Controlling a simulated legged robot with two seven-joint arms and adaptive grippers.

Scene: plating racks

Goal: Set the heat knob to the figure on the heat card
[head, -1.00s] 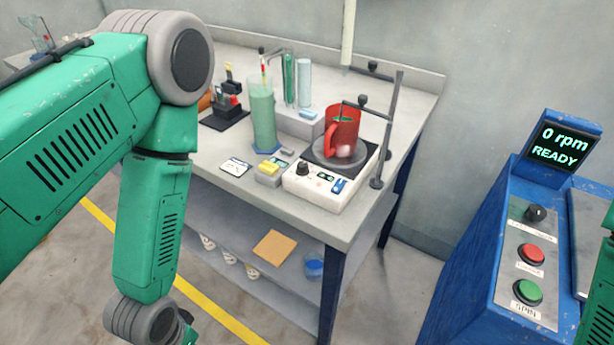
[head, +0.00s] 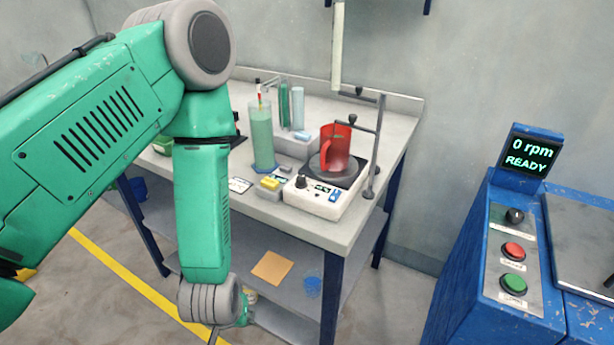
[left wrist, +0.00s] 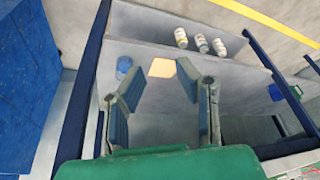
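The black heat knob (head: 301,182) sits at the front left of the white hot plate (head: 314,204), near the table's front edge. A red jug (head: 335,148) stands on the round plate. A small white card (head: 240,185) lies on the table left of the hot plate; its print is too small to read. My left arm hangs in front of the table's left part. In the left wrist view my left gripper (left wrist: 160,75) is open and empty, facing the lower shelf, with the knob out of that view. My right gripper is not in view.
The lower shelf holds an orange sheet (head: 272,267) and a blue cup (left wrist: 124,66). A blue machine (head: 455,265) stands right.

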